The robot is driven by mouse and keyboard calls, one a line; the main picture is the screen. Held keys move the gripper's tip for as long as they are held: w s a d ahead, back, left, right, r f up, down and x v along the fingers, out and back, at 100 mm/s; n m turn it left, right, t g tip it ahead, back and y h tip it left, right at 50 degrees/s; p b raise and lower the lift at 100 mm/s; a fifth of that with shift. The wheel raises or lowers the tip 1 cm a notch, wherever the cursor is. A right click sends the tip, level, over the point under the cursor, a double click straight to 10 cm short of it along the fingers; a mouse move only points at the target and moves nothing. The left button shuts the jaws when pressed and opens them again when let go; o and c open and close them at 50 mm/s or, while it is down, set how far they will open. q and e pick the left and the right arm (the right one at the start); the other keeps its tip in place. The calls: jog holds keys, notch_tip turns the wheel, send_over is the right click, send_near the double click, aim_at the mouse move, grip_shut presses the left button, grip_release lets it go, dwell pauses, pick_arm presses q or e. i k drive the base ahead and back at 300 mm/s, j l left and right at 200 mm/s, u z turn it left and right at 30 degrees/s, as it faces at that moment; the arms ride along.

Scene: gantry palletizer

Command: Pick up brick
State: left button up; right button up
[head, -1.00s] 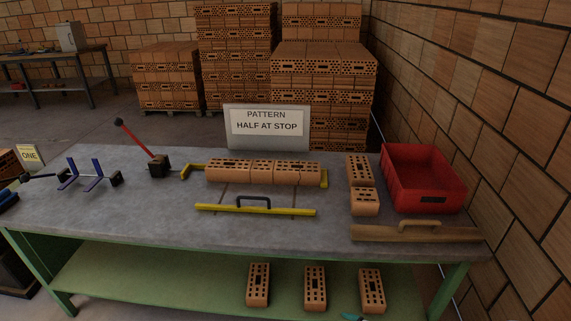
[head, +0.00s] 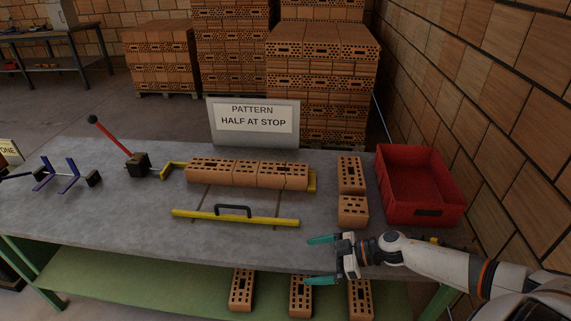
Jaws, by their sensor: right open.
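Two loose bricks stand on the tabletop right of the yellow frame: a rear brick (head: 351,174) and a front brick (head: 353,210), close together. A row of bricks (head: 247,173) lies between the yellow end stops. Several more bricks sit on the green lower shelf, among them a left one (head: 241,290) and a middle one (head: 301,297). My right gripper (head: 322,260) is open and empty, with teal fingertips pointing left. It is over the table's front edge, below the front loose brick and apart from it. My left gripper is not in view.
A red crate (head: 418,212) stands at the right of the grey table (head: 110,218). A yellow bar with a dark handle (head: 235,218) lies in front of the row. The table's left front is clear.

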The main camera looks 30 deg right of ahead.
aim_at(280, 176)
jog(key=i+l, duration=1.1)
jog(key=l, duration=0.15)
